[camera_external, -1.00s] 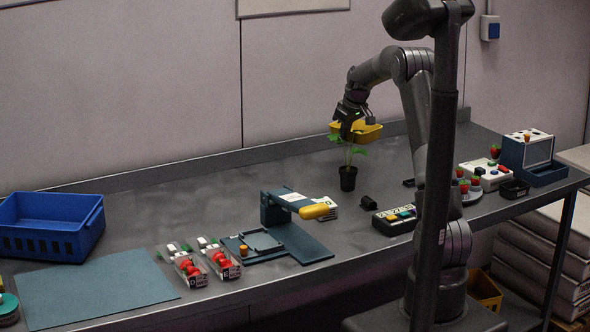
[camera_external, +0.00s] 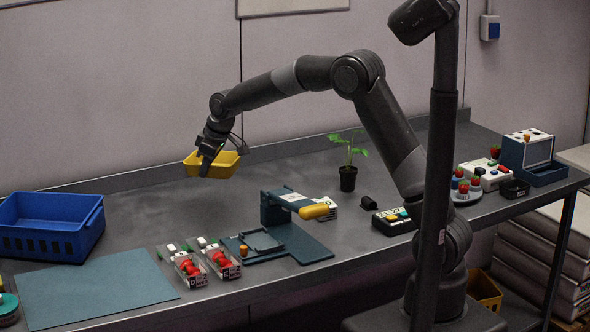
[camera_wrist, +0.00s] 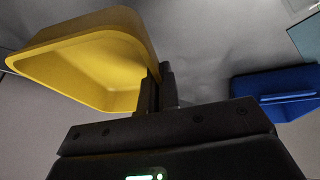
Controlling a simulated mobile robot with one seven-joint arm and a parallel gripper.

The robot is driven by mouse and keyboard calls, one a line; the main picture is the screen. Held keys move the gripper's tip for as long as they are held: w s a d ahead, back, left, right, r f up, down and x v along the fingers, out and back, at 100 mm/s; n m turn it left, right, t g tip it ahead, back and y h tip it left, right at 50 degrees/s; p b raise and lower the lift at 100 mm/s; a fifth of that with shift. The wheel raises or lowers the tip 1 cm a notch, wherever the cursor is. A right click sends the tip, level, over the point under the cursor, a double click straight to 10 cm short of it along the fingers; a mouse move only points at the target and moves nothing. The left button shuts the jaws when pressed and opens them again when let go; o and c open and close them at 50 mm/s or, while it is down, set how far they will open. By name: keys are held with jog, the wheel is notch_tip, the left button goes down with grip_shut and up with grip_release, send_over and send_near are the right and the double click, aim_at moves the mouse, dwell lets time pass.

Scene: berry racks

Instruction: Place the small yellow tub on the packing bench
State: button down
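The small yellow tub (camera_external: 217,164) is held by my gripper (camera_external: 206,160), above the back of the grey packing bench (camera_external: 175,214). The tub looks empty and roughly upright in the external view. In the wrist view the tub (camera_wrist: 88,62) fills the upper left, and my gripper's fingers (camera_wrist: 157,90) are shut on its near wall. The bench surface shows beneath and beyond the tub. The fingertips are partly hidden by the tub wall.
A blue crate (camera_external: 86,245) stands at the bench's left, beside a blue-green mat (camera_external: 92,290). Two strawberry punnets (camera_external: 183,265) and a blue device with a yellow handle (camera_external: 276,208) are nearer the front. A potted plant (camera_external: 348,178) stands behind. Bench between crate and device is clear.

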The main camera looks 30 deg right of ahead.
jog(key=s+a+n, duration=0.2)
jog(key=s+a, duration=0.9)
jog(key=a, duration=0.4)
jog(key=n+g+y, duration=0.1)
jog(key=n, duration=0.1)
send_over(114, 295)
jog(key=d, duration=0.2)
jog(key=f, duration=0.6)
jog(key=shift+s+a+f, duration=0.15)
jog(key=shift+s+f, duration=0.1)
jog(key=shift+s, duration=0.05)
jog(key=shift+s+a+f+y, duration=0.1)
jog(key=shift+a+f+y, duration=0.1)
jog(key=shift+f+y, duration=0.1)
jog(key=shift+f, duration=1.8)
jog(key=shift+f, duration=0.1)
jog(key=c, duration=2.1)
grip_release()
jog(key=o, duration=0.4)
